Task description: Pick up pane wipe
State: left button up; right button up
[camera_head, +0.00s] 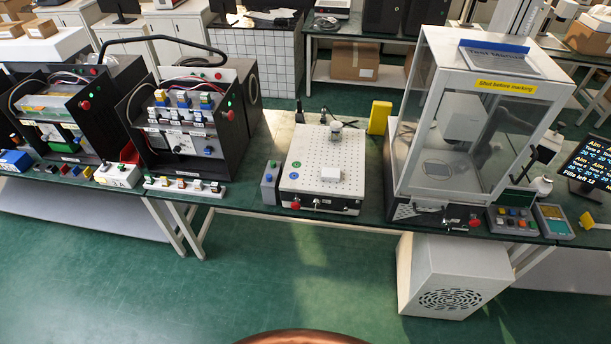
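I cannot tell for certain which thing is the pane wipe. A yellow upright block (379,117) stands on the green bench, just left of the glass-sided cabinet (417,105). A small white block (331,174) lies on the perforated white plate (345,150) in the middle of the bench. Neither of my grippers shows in the head view, and nothing is seen touching these things.
Two black-sided units (236,110) with coloured switches stand at the left. A small grey box (270,183) stands beside the perforated plate. A button panel (513,221) and a dark screen (590,165) are at the right.

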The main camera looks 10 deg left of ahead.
aim_at(327, 174)
jog(key=u, duration=0.85)
jog(key=i, duration=0.9)
jog(key=z, duration=1.85)
